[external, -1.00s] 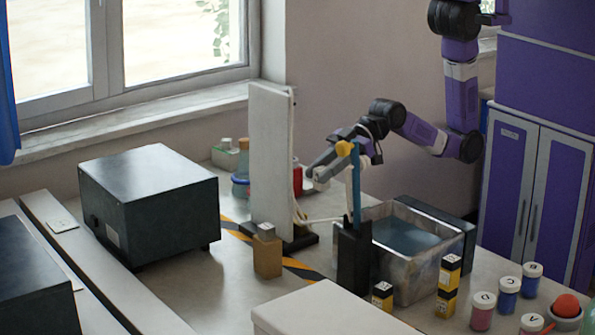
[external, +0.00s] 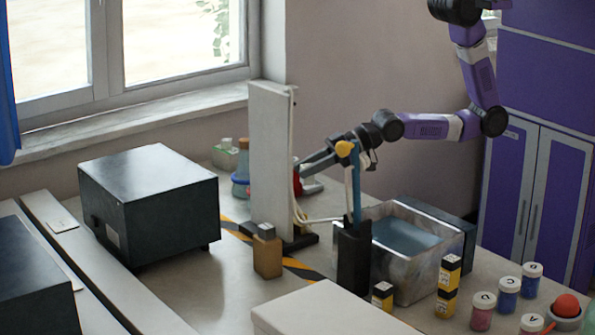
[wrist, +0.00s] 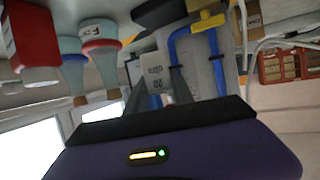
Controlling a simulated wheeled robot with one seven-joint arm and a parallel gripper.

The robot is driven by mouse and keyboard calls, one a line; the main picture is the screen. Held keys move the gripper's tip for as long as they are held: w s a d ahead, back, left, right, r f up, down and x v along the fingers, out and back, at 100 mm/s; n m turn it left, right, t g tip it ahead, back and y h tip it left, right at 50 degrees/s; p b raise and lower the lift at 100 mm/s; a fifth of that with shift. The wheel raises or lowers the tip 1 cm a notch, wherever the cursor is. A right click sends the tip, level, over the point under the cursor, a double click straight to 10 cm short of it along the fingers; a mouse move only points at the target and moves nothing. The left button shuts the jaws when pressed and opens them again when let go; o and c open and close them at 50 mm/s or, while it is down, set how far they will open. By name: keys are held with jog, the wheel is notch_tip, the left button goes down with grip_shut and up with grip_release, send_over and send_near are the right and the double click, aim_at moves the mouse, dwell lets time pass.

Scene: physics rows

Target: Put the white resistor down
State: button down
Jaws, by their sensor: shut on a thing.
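In the wrist view a pale block with dark printed lettering, which looks like the white resistor (wrist: 157,76), sits between the dark fingers of my gripper (wrist: 157,97). My gripper is shut on it. In the external view my gripper (external: 303,168) points left, low behind the tall white panel and the yellow-topped blue rod. The resistor cannot be made out clearly there, and whether it touches the table cannot be told.
The white panel (external: 270,160) stands just left of my gripper. A blue rod (external: 355,185) and metal tub (external: 400,265) stand in front. A red thing (external: 297,180) is near the fingertips. Flasks (wrist: 100,50) hang upside-down-looking at the wrist view's left.

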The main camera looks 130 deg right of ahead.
jog(key=s+d+f+m+g+h, duration=0.1)
jog(key=s+d+f+m+h, duration=0.2)
jog(key=s+d, duration=0.4)
jog(key=w+d+r+n+y+b, duration=0.1)
jog(key=w+d+r+b, duration=0.15)
jog(key=d+r, duration=0.5)
jog(key=w+d+r+b, duration=0.1)
jog(key=d+r+b, duration=0.3)
jog(key=d+r, duration=0.3)
jog(key=shift+n+t+y, duration=0.5)
jog(key=shift+n+y, duration=0.2)
jog(key=shift+n, duration=0.1)
jog(key=s+d+f, duration=0.1)
jog(key=f, duration=0.6)
jog(key=s+d+f+b, duration=0.1)
jog(key=f, duration=0.6)
jog(key=s+d+f+b, duration=0.1)
jog(key=f, duration=0.7)
jog(key=shift+s+d, duration=0.15)
jog(key=shift+d, duration=0.05)
jog(key=shift+f, duration=0.15)
jog(key=c, duration=1.1)
grip_release()
